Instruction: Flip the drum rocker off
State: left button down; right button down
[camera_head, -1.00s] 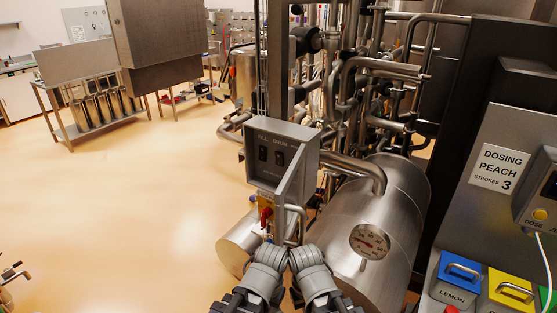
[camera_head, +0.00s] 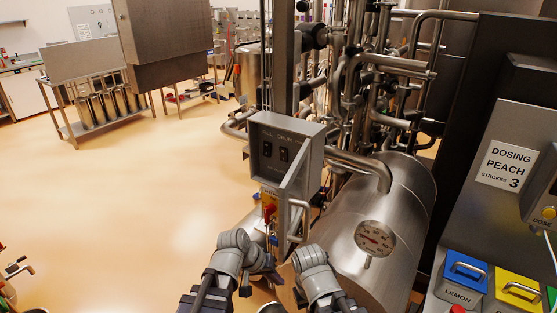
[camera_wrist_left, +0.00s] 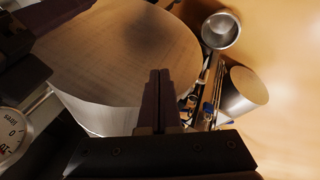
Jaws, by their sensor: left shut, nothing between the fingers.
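A grey control box (camera_head: 305,134) marked FILL and DRUM stands in the middle of the head view, with a cover or door standing out at its right side. Two black rockers are on its face; the drum rocker (camera_head: 283,154) is the right one. I cannot tell which way it is tipped. My left gripper (camera_head: 268,272) is low in front of the box, well below the rockers and apart from them. Its fingers (camera_wrist_left: 160,92) are shut and empty in the left wrist view. My right arm is beside it at the right; its fingers cannot be made out.
A red knob on a yellow plate (camera_head: 269,206) sits under the box. A steel tank with a dial gauge (camera_head: 374,239) lies to the right, with pipes behind. The dosing panel (camera_head: 506,164) and coloured bins are at far right. Open floor lies to the left.

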aim_at(284, 152)
pick_arm(q)
jog(key=w+d+r+n+t+h, duration=0.1)
jog(key=w+r+n+t+h, duration=0.25)
jog(key=w+r, duration=0.3)
jog(key=w+a+r+n+t, duration=0.4)
jog(key=w+r+t, duration=0.1)
jog(key=r, duration=0.2)
jog(key=w+a+r+n+t+h, duration=0.1)
jog(key=w+a+r+n+t, duration=0.4)
jog(key=r+t, duration=0.1)
jog(key=shift+a+r+b, duration=0.15)
jog(key=shift+r+b, duration=0.25)
jog(key=shift+r, duration=0.45)
jog(key=shift+w, duration=0.15)
jog(key=p+x, duration=0.1)
jog(key=x, duration=1.3)
jog(key=shift+p, duration=0.35)
